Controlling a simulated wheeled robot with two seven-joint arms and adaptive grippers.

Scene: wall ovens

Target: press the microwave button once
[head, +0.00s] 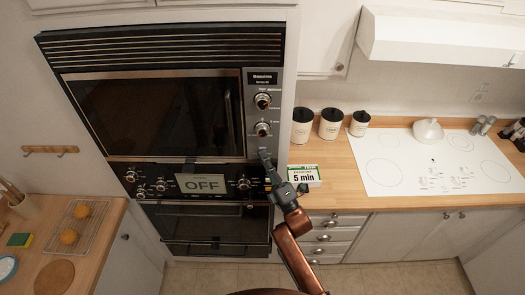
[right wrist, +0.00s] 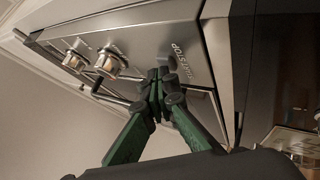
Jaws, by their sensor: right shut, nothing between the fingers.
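The microwave (head: 155,112) is the upper unit in the wall, with a dark glass door that looks shut. Its silver control panel (head: 250,143) is on the right, with two round knobs. My right gripper (head: 266,158) is shut and empty, its fingertips at the lower part of this panel, below the knobs. In the right wrist view my right gripper (right wrist: 160,82) is right at the panel beside a printed label (right wrist: 183,62) that ends in "STOP". My left gripper is not in view.
Below the microwave is an oven (head: 215,225) with knobs and an "OFF" display (head: 203,183). A "5 min" box (head: 303,175) stands on the wooden counter close to my right arm. Canisters (head: 331,124) and a white cooktop (head: 400,165) are further right.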

